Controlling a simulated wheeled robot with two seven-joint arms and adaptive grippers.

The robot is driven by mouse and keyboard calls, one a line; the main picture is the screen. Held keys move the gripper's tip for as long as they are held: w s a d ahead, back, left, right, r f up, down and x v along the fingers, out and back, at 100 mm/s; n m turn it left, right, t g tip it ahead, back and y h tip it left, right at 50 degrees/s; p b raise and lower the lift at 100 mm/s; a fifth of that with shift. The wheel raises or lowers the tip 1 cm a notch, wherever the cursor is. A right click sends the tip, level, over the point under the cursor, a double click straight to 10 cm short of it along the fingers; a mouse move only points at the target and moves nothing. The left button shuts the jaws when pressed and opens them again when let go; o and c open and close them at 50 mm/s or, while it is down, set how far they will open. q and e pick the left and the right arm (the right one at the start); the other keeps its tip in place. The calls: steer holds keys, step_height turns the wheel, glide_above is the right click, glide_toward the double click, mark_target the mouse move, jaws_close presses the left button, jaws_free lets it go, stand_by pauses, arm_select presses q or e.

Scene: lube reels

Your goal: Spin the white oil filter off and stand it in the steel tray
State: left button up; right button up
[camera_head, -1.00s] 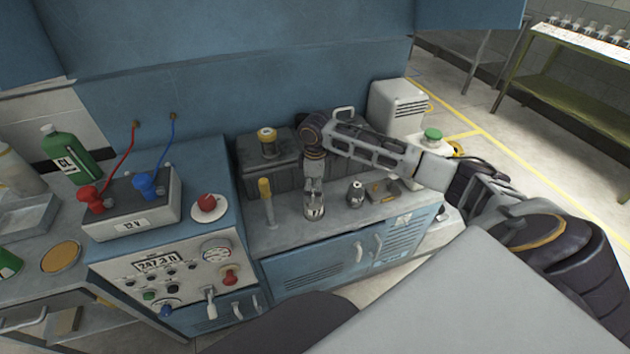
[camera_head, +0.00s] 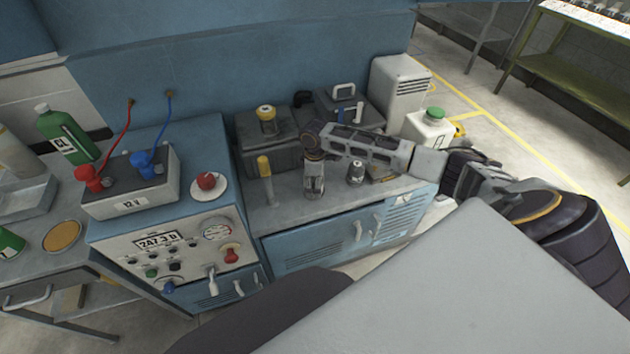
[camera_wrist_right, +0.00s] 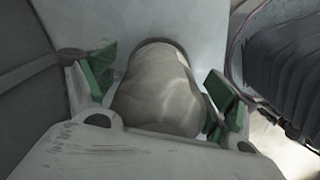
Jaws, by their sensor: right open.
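The white oil filter (camera_wrist_right: 158,90) shows in the right wrist view as a pale, rounded cylinder. My right gripper (camera_head: 314,184) points down at the front of the bench and is open. In the wrist view its green-padded fingers stand on either side of the filter, with a small gap at each side. In the head view the gripper mostly covers the filter, and its lower end is hard to make out. A grey steel tray (camera_head: 38,194) lies at the far left of the head view. My left gripper is not in view.
A yellow-handled tool (camera_head: 264,167) stands left of the gripper, and a small dark-grey bottle (camera_head: 356,172) stands right of it. Dark boxes (camera_head: 268,150) line the back. A 12 V battery (camera_head: 133,190) and a gauge panel (camera_head: 180,255) lie between bench and tray.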

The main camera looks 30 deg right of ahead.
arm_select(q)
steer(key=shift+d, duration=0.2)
arm_select(e)
steer(key=shift+c, duration=0.4)
steer(key=c, duration=1.1)
steer(key=shift+n+p, duration=0.4)
steer(key=shift+n, duration=0.1)
steer(key=shift+c, duration=0.3)
steer(key=shift+n+p, duration=0.4)
steer(key=shift+n, duration=0.3)
steer(key=shift+n+p, duration=0.35)
steer(key=shift+n, duration=0.45)
steer(key=shift+f+n, duration=0.1)
steer(key=shift+n, duration=0.5)
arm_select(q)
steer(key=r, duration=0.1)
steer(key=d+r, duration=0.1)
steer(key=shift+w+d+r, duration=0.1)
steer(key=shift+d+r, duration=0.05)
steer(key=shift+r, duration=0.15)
